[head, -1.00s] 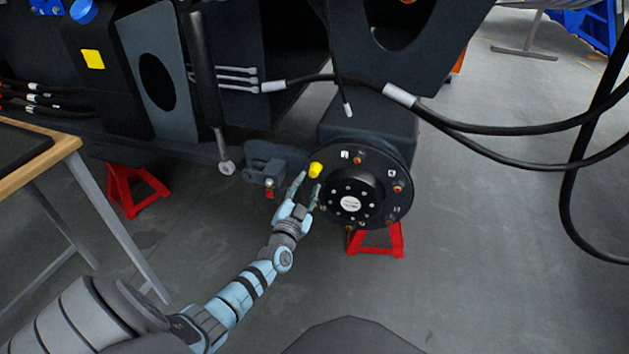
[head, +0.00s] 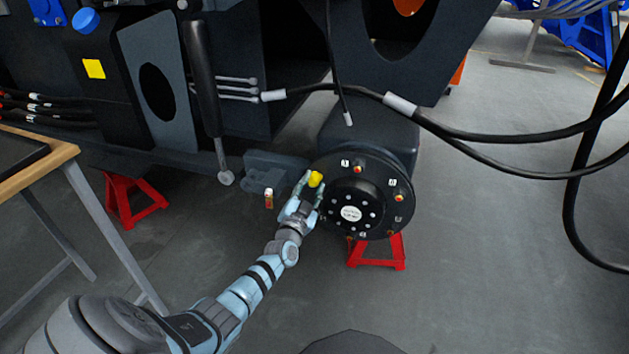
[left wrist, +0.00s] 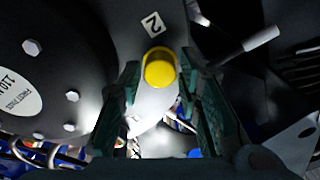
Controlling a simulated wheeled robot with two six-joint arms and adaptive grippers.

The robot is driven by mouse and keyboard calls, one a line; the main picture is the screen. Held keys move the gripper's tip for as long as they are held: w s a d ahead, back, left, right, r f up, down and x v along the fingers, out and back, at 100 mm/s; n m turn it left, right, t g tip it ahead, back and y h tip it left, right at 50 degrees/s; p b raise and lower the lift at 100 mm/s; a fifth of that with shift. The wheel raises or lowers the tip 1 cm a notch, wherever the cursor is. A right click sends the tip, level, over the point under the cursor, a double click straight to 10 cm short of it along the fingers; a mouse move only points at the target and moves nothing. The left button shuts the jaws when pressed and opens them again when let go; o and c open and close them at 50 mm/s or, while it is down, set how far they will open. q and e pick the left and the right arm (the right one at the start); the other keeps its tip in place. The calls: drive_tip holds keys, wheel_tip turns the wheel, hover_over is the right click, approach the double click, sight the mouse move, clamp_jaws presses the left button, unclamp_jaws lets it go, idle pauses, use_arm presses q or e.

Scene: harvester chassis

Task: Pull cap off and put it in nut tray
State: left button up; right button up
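A yellow cap (head: 316,179) sits on the upper left of the round black hub flange (head: 380,213). In the left wrist view the yellow cap (left wrist: 160,70) shows end-on, just below a label marked 2. My left gripper (head: 311,186) is at the cap, with its fingers open. In the left wrist view the fingers (left wrist: 160,90) stand on either side of the cap, with gaps between them and it. The nut tray is not clearly in view. My right gripper is out of view.
A red stand (head: 377,250) is under the hub, and another red stand (head: 132,199) is further left. A wooden-edged table (head: 62,156) stands at the left. A black cable (head: 480,160) hangs across the right.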

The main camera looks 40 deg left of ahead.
use_arm(q)
drive_tip(key=c, duration=0.4)
drive_tip(key=shift+p+v, duration=1.2)
drive_tip(key=shift+v, duration=0.15)
drive_tip(key=shift+p+v, duration=0.7)
drive_tip(key=shift+v, duration=0.5)
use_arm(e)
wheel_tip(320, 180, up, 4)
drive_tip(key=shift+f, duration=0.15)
